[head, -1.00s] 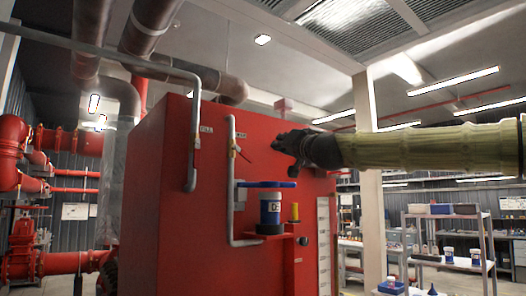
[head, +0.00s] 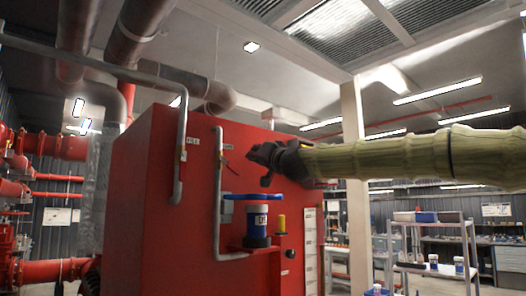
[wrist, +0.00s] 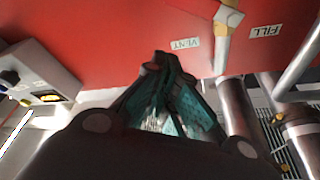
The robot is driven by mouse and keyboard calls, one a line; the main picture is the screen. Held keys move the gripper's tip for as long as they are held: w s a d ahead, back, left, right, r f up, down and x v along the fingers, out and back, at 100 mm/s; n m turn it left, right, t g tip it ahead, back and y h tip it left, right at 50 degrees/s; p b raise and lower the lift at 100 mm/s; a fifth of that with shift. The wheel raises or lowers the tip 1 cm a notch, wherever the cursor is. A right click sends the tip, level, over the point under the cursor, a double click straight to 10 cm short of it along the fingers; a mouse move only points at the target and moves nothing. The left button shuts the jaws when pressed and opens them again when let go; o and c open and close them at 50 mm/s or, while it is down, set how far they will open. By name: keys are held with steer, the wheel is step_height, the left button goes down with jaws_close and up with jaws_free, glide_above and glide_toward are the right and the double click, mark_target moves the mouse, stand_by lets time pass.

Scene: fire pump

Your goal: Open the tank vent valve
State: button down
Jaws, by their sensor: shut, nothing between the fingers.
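The red tank (head: 150,190) fills the middle of the head view. Its vent pipe (head: 219,185) runs down the front under a small VENT label (head: 229,147). The vent valve (head: 226,165) sits on this pipe with a small red lever; the lever's exact angle is hard to tell. My gripper (head: 257,162) is shut and empty, to the right of the vent valve and apart from it. In the wrist view the fingertips (wrist: 165,62) point at the red tank wall, beside the upside-down VENT label (wrist: 186,43). A yellow valve part (wrist: 228,18) shows beyond the label.
The fill pipe (head: 182,140) with its FILL label (head: 193,141) stands left of the vent pipe. Shelving (head: 430,240) stands at right.

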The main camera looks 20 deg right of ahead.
mark_target(231, 166)
steer(key=shift+w+a+f+p, duration=0.6)
steer(key=shift+w+p, duration=0.25)
steer(key=shift+p, duration=0.3)
steer(key=shift+w+a+f+p, duration=0.5)
steer(key=shift+w+a+p, duration=0.25)
steer(key=shift+p, duration=0.35)
